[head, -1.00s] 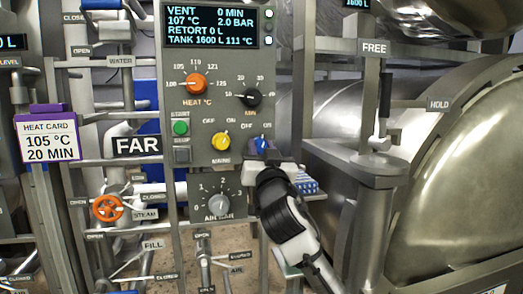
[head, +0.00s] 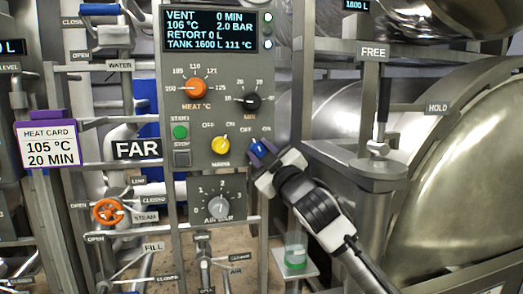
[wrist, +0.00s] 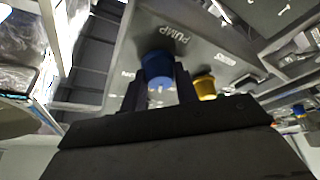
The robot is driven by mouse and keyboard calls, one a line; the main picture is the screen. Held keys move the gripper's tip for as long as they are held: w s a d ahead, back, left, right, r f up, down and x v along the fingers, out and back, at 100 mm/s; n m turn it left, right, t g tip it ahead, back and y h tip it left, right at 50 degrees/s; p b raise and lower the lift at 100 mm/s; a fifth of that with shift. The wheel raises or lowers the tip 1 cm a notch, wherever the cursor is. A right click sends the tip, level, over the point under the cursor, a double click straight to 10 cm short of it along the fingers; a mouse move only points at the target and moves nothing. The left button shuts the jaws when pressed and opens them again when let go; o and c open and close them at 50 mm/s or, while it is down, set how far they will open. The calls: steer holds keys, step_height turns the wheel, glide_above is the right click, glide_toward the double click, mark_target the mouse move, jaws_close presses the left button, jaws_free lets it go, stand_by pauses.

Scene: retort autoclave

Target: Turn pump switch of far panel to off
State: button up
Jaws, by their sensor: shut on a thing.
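The far panel (head: 206,112) carries a blue pump switch (head: 256,147) at its lower right, with OFF and ON labels above it. The switch is tilted toward the left, the OFF side. My gripper (head: 264,158) reaches it from the lower right and is shut on the blue knob. In the wrist view the blue pump switch (wrist: 157,68) sits between my two dark fingers, below the PUMP lettering. The fingers hide part of the knob in the head view.
A yellow knob (head: 220,145) sits close left of the pump switch. Above are an orange heat knob (head: 195,88) and a black minutes knob (head: 252,101). A grey air knob (head: 218,206) is below. A large metal vessel (head: 455,180) stands at the right.

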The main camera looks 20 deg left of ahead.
steer(key=shift+n+g, duration=0.4)
steer(key=shift+n, duration=0.4)
steer(key=o, duration=1)
steer(key=shift+d, duration=0.1)
steer(key=b+v, duration=0.4)
steer(key=v, duration=0.9)
steer(key=shift+s+d+f, duration=0.15)
steer(key=shift+s+f, duration=0.05)
steer(key=shift+s, duration=0.05)
